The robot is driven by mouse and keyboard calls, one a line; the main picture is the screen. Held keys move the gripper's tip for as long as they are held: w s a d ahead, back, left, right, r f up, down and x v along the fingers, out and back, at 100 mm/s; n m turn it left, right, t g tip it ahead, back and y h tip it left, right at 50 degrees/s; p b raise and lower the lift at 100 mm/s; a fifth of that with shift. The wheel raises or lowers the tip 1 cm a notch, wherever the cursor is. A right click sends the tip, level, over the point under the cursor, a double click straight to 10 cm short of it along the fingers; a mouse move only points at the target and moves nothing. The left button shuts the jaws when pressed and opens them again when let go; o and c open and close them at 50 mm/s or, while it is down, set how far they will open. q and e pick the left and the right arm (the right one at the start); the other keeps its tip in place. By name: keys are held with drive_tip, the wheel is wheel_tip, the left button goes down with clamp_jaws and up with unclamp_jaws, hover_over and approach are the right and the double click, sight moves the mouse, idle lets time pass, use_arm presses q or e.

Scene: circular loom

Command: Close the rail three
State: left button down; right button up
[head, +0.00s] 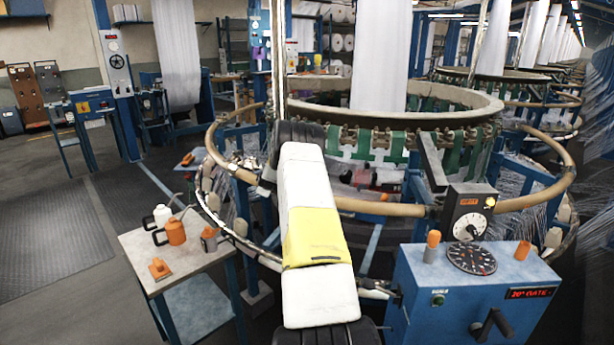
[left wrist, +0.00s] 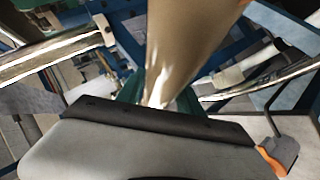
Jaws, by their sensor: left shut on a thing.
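A tan tubular rail rings the circular loom; its front section (head: 385,208) runs from behind my left arm to the control box. Its left section (head: 217,148) curves toward the same arm. My white and yellow left arm covers the stretch between them, so I cannot tell whether the rail has a gap there. In the left wrist view a thick tan tube of the rail (left wrist: 185,45) runs up from the dark edge of my left gripper (left wrist: 155,108). The gripper is shut on the rail; its fingertips are mostly hidden. My right gripper is not in view.
A blue control box (head: 450,285) with dials and a crank stands at the front right. A small table (head: 135,243) at left holds orange and white bottles and an orange tool. The loom's lower ring (head: 262,257) passes below the rail. Open floor (head: 50,240) lies farther left.

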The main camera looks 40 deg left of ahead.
use_arm(q)
drive_tip(key=shift+s+d+f, duration=0.15)
drive_tip(key=shift+d+f, duration=0.1)
drive_tip(key=shift+f, duration=0.55)
drive_tip(key=c, duration=0.8)
unclamp_jaws()
drive_tip(key=shift+a, duration=0.1)
drive_tip(key=shift+o, duration=0.2)
drive_tip(key=shift+r, duration=0.25)
drive_tip(key=shift+r, duration=0.15)
drive_tip(key=v, duration=0.7)
drive_tip(key=shift+d, duration=0.2)
